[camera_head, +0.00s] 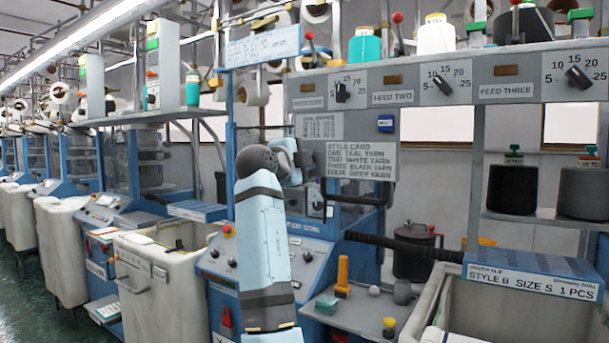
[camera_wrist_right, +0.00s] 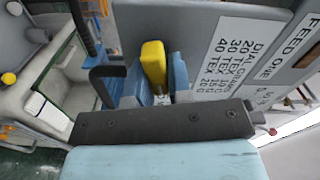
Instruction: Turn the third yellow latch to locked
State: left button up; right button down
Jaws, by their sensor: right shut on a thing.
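In the right wrist view, a yellow latch (camera_wrist_right: 153,62) stands between the two blue fingers of my right gripper (camera_wrist_right: 160,84), which is shut on it. The latch's long side runs roughly up and down in that picture. Its base is hidden behind the fingers and the dark wrist bar, so I cannot tell its locked or unlocked position. In the head view, my right gripper (camera_head: 300,163) is beside the style card panel (camera_head: 345,145), and the latch is hidden there. I cannot tell which latch in the row it is. My left gripper is not in view.
The feed dial panel (camera_head: 405,84) with yarn cones above is close to my arm. A black handle (camera_wrist_right: 105,75) is left of the fingers. A grey bin (camera_head: 500,305) stands at the right.

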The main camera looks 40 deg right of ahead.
jog(key=shift+f+m+b, duration=0.15)
jog(key=shift+m+b, duration=0.55)
jog(key=shift+m, duration=0.5)
jog(key=c, duration=1.1)
grip_release()
jog(key=shift+a, duration=0.1)
jog(key=v, duration=1.3)
jog(key=shift+s+a, duration=0.1)
jog(key=shift+a, duration=0.2)
